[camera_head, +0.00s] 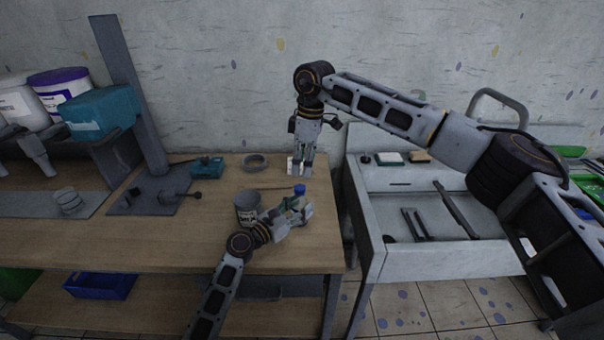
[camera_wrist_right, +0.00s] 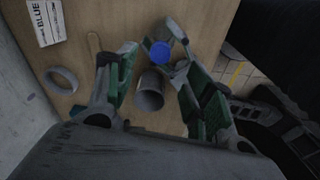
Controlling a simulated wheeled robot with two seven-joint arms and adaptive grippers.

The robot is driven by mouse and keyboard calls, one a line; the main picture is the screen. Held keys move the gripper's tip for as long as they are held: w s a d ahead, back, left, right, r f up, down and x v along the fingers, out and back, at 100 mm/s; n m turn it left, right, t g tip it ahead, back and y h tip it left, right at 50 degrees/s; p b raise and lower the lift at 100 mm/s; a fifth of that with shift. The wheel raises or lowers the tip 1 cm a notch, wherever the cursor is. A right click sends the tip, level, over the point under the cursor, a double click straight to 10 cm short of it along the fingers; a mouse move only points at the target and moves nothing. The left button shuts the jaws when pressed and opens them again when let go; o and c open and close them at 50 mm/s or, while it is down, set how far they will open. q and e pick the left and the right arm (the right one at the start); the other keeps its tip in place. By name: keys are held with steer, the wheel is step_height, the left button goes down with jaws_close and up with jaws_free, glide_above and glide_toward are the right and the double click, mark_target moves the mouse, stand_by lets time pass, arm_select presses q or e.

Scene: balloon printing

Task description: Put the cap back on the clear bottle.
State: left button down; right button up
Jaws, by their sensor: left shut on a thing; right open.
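The clear bottle (camera_head: 297,203) stands near the table's front right. A blue cap (camera_head: 300,188) shows at its top, and the blue round also shows from above in the right wrist view (camera_wrist_right: 160,52). I cannot tell whether it is fully seated. My left gripper (camera_head: 297,212) is shut on the bottle from the front and hides part of its body. My right gripper (camera_head: 301,172) is open and empty, pointing down over the table behind the bottle. Its fingers frame the lower part of the right wrist view.
A grey can (camera_head: 248,208) stands left of the bottle, close to my left gripper. A stick (camera_head: 270,189) and a grey ring (camera_head: 256,161) lie behind. A label marked BLUE (camera_wrist_right: 45,22) lies on the wooden table (camera_head: 150,240). An open drawer (camera_head: 440,255) is at right.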

steer(key=shift+d+r, duration=0.2)
steer(key=shift+r, duration=1.9)
arm_select(q)
steer(key=c, duration=0.6)
jaws_free()
steer(key=shift+s+a, duration=0.1)
steer(key=shift+a, duration=0.05)
steer(key=shift+v, duration=5.8)
steer(key=shift+a, duration=0.1)
arm_select(e)
steer(key=shift+f, duration=0.1)
